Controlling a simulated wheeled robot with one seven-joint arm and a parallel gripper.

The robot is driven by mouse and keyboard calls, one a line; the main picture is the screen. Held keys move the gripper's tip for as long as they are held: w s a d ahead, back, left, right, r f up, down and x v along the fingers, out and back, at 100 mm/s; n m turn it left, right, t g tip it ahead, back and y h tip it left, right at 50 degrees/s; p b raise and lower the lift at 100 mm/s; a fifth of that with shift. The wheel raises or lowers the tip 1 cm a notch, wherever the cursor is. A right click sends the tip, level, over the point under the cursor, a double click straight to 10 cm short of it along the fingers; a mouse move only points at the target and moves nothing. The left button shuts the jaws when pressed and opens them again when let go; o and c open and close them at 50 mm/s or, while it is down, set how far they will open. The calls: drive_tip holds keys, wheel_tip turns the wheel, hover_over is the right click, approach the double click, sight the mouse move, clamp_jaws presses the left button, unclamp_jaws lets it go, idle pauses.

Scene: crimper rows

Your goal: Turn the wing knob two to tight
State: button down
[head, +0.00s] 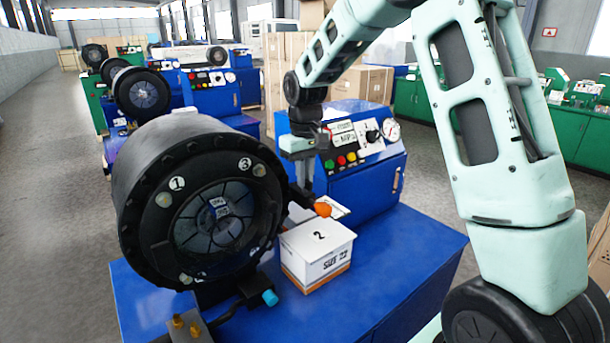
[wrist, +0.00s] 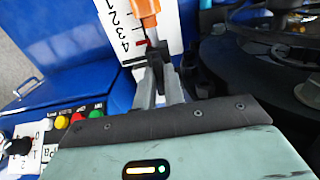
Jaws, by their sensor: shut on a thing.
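My gripper (head: 304,187) points down between the crimper's round black head and the blue control cabinet. In the wrist view its two grey fingers (wrist: 160,72) are closed on a black winged piece, the wing knob (wrist: 139,60), just below an orange tip (wrist: 146,8). Part of the knob is hidden between the fingers. A white scale plate (wrist: 120,20) numbered 1 to 4 lies behind it, with a red mark near the 4. In the head view the orange tip (head: 322,209) shows beside the fingers, and the knob is too hidden to make out.
The crimper head (head: 140,190) with numbered marks stands close on the left. A white box (head: 318,262) marked 2 and SIZE 22 sits on the blue bench (head: 415,250). The control cabinet (head: 350,185) with buttons and a gauge stands behind. The bench's right side is clear.

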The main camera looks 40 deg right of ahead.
drive_tip(key=shift+m, duration=0.3)
drive_tip(key=m, duration=0.3)
drive_tip(key=shift+m, duration=0.4)
drive_tip(key=m, duration=0.4)
drive_tip(key=shift+w+r+p, duration=0.1)
drive_tip(key=shift+p, duration=0.3)
drive_tip(key=m+p, duration=0.1)
drive_tip(key=m, duration=0.4)
drive_tip(key=m+p, duration=0.1)
drive_tip(key=m, duration=0.3)
drive_tip(key=shift+p, duration=0.35)
drive_tip(key=shift+m, duration=0.3)
drive_tip(key=c, duration=1.5)
unclamp_jaws()
wheel_tip(320, 180, up, 17)
drive_tip(key=b, duration=0.3)
drive_tip(key=shift+r+b, duration=0.15)
drive_tip(key=shift+b, duration=0.15)
